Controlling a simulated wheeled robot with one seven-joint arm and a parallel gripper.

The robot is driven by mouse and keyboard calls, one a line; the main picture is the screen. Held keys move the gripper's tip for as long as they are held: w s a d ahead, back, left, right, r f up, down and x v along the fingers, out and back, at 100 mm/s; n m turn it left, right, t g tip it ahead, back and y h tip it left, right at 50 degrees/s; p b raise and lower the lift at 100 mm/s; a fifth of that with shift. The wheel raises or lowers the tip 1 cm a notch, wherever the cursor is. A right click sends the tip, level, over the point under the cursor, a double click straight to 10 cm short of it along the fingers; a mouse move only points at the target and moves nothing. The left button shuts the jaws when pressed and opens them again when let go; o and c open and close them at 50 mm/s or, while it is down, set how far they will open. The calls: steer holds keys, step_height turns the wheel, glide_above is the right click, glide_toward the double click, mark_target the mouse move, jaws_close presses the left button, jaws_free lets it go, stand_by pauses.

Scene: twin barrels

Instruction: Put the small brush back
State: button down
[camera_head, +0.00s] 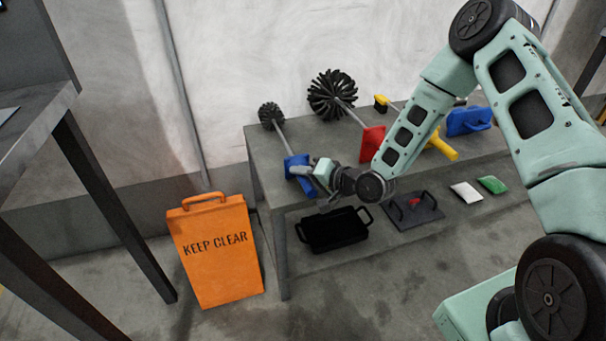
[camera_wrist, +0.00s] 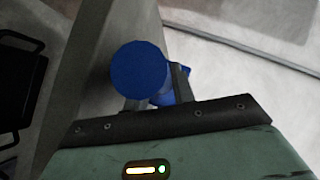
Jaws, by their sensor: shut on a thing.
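The small brush has a round black bristle head (camera_head: 271,115) on a thin grey rod that slants down to a blue part (camera_head: 297,163) at the left end of the grey table. My gripper (camera_head: 308,174) is at this blue part, at the table's front left edge. In the wrist view, the round blue handle end (camera_wrist: 139,70) sits between my fingers, with more blue behind it. My gripper is shut on the blue handle. My fingers partly hide the handle, and I cannot tell whether the brush rests in a holder.
A larger black brush (camera_head: 331,95) with a red block (camera_head: 372,144) stands to the right. A yellow-handled brush (camera_head: 443,146) and a blue item (camera_head: 468,121) lie farther right. An orange KEEP CLEAR sign (camera_head: 216,248) stands left.

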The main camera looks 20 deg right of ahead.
steer(key=c, duration=1.1)
jaws_free()
steer(key=shift+f, duration=0.15)
steer(key=shift+s+d, duration=0.1)
steer(key=shift+s, duration=0.05)
steer(key=p+v, duration=0.3)
steer(key=v, duration=1.4)
